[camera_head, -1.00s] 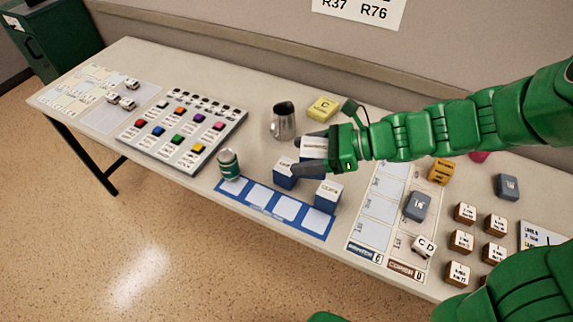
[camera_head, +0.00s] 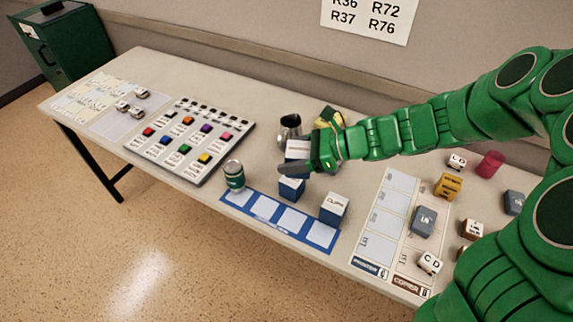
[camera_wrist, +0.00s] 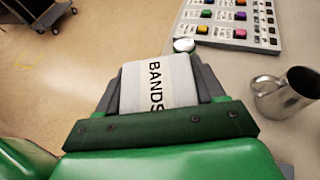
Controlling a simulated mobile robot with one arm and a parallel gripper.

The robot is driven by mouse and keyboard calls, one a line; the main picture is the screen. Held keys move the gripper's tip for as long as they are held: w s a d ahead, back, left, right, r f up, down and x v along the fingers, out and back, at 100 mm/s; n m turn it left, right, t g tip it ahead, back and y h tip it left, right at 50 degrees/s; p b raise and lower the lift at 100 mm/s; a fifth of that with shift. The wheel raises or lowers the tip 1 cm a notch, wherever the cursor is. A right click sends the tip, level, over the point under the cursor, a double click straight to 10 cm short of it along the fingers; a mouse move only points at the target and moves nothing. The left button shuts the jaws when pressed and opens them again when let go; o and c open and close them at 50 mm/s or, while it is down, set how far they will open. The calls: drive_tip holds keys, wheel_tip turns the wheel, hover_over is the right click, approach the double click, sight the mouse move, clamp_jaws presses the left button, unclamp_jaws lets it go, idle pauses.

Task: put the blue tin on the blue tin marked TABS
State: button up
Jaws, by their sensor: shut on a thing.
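My gripper (camera_head: 297,167) is shut on a blue tin (camera_head: 298,148) with a white top. In the wrist view, the held tin (camera_wrist: 158,85) reads BANDS and sits between the two fingers (camera_wrist: 160,80). A second blue tin (camera_head: 291,189) stands on the table directly below the held one in the head view. Its top is mostly hidden by the gripper, so its marking cannot be read. I cannot tell whether the two tins touch. A third blue tin (camera_head: 333,208), apparently marked CLIPS, stands to the right.
A button panel (camera_head: 190,140) lies left.

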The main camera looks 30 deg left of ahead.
drive_tip(key=shift+w+a+f, duration=0.55)
drive_tip(key=shift+f, duration=0.4)
drive_tip(key=shift+w+a+f, duration=0.5)
drive_tip(key=shift+w+f, duration=0.05)
drive_tip(key=shift+f, duration=0.45)
drive_tip(key=shift+w+a+f, duration=0.55)
drive_tip(key=shift+f, duration=0.4)
drive_tip(key=shift+w+f, duration=0.1)
drive_tip(key=shift+f, duration=1.45)
drive_tip(key=shift+f, duration=0.1)
drive_tip(key=o, duration=1.1)
drive_tip(key=shift+o, duration=0.2)
drive_tip(key=shift+w+d+r, duration=0.1)
drive_tip(key=shift+d+r, duration=0.05)
drive_tip(key=shift+r, duration=0.05)
drive_tip(key=v, duration=1.1)
drive_tip(key=shift+d+r, duration=0.2)
drive_tip(key=shift+d, duration=0.05)
